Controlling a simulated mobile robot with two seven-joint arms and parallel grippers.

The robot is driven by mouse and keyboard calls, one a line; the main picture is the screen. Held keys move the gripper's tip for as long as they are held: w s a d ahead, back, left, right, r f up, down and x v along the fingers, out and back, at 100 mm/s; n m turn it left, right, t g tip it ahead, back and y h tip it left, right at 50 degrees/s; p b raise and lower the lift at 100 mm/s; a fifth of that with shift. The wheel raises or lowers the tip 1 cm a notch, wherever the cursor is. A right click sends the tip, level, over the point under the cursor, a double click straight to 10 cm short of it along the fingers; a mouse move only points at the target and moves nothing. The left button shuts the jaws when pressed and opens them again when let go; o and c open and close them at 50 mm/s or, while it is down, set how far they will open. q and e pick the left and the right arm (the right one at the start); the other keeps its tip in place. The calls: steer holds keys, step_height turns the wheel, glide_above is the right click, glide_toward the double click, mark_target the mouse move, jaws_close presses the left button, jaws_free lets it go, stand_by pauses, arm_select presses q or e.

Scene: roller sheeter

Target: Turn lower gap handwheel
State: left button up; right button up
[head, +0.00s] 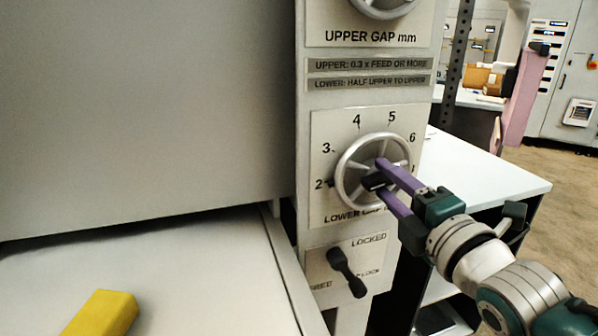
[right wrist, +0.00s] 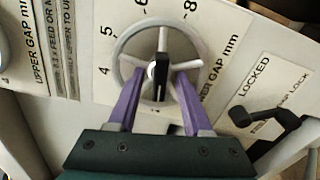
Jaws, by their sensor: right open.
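The lower gap handwheel (head: 342,172) is a grey spoked ring on a white dial plate with numbers, labelled LOWER GAP mm. It also shows in the right wrist view (right wrist: 118,52). My right gripper (head: 381,175) reaches it from the lower right. In the right wrist view its two purple fingers (right wrist: 158,76) are spread apart over the lower part of the wheel. A dark knob or hub part (right wrist: 153,72) sits between the fingertips with space on both sides. Whether the fingers touch the wheel is unclear. My left gripper is out of view.
The upper gap handwheel (head: 375,6) is above, partly cut off. A black lock lever (head: 346,272) sits below, marked LOCKED. A yellow block (head: 102,314) lies on the pale bed at left. A white table (head: 480,175) stands behind my right arm.

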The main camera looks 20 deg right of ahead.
jaws_close()
stand_by(0.3)
